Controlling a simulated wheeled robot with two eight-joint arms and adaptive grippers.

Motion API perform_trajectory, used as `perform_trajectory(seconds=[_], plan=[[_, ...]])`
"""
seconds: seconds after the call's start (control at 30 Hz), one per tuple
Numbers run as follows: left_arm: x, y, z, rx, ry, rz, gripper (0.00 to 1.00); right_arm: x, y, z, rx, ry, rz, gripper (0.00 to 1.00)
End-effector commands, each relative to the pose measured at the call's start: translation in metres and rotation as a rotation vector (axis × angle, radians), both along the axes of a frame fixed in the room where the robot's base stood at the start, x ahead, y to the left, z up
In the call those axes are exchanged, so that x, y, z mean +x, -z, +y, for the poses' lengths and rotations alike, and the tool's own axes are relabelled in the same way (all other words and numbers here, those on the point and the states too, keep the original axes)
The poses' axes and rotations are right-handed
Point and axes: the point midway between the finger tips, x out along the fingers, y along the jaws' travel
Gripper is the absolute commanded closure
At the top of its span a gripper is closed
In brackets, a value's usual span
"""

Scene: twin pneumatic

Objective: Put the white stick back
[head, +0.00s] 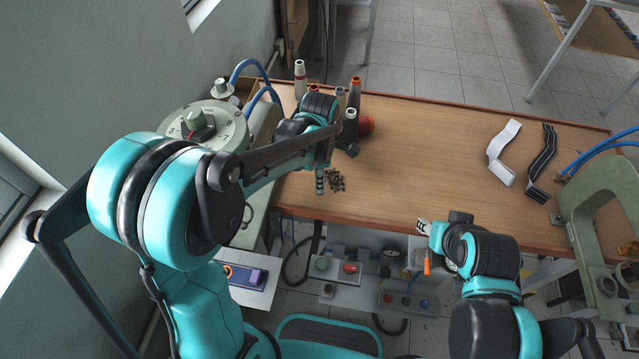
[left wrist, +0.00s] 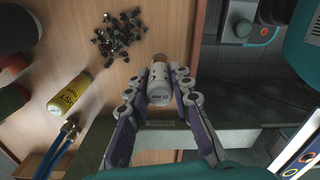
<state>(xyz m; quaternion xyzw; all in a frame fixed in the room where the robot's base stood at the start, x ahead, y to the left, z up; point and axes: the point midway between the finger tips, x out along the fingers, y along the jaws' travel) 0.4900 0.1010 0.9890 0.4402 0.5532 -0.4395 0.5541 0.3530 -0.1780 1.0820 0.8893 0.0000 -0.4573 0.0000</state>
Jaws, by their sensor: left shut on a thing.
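My left gripper (head: 320,186) is over the front left part of the wooden table, just left of a small pile of dark pieces. In the left wrist view, the left gripper (left wrist: 160,88) is shut on the white stick (left wrist: 160,92), a white cylinder with dark print, one finger on each side. Its lower part is hidden, and I cannot tell whether it touches the table. In the head view I cannot make the stick out clearly. My right gripper (head: 426,228) is at the table's front edge, away from the stick; its fingers are too small to read.
Several upright tubes stand at the back left, including a white one with red bands (head: 299,80) and a dark one (head: 350,125). Dark pieces (left wrist: 118,38) lie near the left gripper. The table (head: 430,150) is clear in the middle.

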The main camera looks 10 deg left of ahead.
Motion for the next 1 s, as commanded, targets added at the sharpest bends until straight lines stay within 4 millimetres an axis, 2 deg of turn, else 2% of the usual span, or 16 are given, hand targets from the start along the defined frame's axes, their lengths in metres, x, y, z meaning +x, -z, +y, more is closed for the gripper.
perform_trajectory(seconds=[0.03, 0.1, 0.47, 0.5, 0.57, 0.6, 0.87, 1.0], plan=[[0.0, 0.011, 0.0, 0.0, 0.0, 0.0, 1.0, 0.0, 0.006, 0.0, 0.0, 0.0, 0.0, 0.61], [0.0, 0.019, 0.0, 0.0, 0.0, 0.0, 1.0, 0.0, 0.008, 0.0, 0.0, 0.0, 0.0, 0.61], [0.0, 0.023, 0.0, 0.0, 0.0, 0.0, 1.0, 0.0, 0.01, 0.0, 0.0, 0.0, 0.0, 0.61], [0.0, 0.023, 0.0, 0.0, 0.0, 0.0, 0.76, 0.0, 0.011, 0.0, 0.0, 0.0, 0.0, 0.61], [0.0, 0.022, 0.0, 0.0, 0.0, 0.0, 0.6, 0.0, 0.01, 0.0, 0.0, 0.0, 0.0, 0.61], [0.0, 0.022, 0.0, 0.0, 0.0, 0.0, 0.58, 0.0, 0.01, 0.0, 0.0, 0.0, 0.0, 0.61], [0.0, 0.021, 0.0, 0.0, 0.0, 0.0, 0.58, 0.0, 0.009, 0.0, 0.0, 0.0, 0.0, 0.61], [0.0, 0.012, 0.0, 0.0, 0.0, 0.0, 0.58, 0.0, 0.004, 0.0, 0.0, 0.0, 0.0, 0.61]])
